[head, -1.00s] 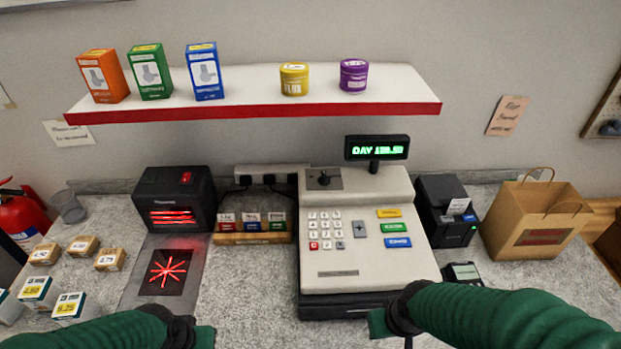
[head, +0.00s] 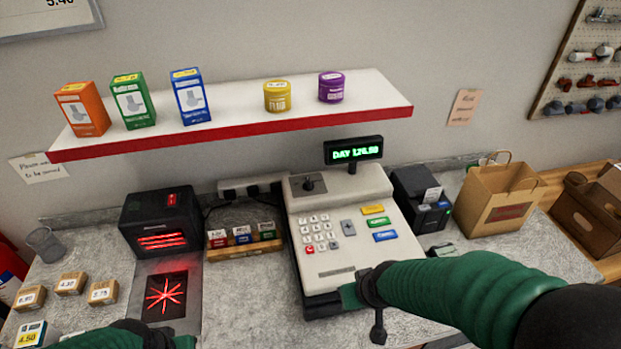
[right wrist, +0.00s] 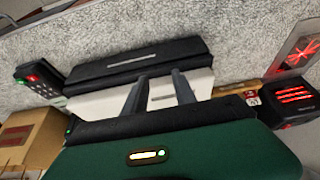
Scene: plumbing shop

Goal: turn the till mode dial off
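The till (head: 335,225) is a cream cash register on the counter, with a keypad and coloured keys. Its mode dial (head: 309,184) is a dark knob on a grey plate at the till's upper left. The till display (head: 353,150) is lit green and reads "DAY" with an amount. My right gripper (head: 350,297) is over the till's front edge, below the keypad and well short of the dial. In the right wrist view its two fingers (right wrist: 160,92) stand apart with nothing between them. My left gripper (head: 184,341) is at the bottom edge, mostly cut off.
A black scanner (head: 160,228) with red lights stands left of the till, with a scan plate (head: 165,296) before it. A receipt printer (head: 420,198) and paper bag (head: 502,195) stand to the right. A shelf (head: 240,118) with boxes and tins overhangs behind the till.

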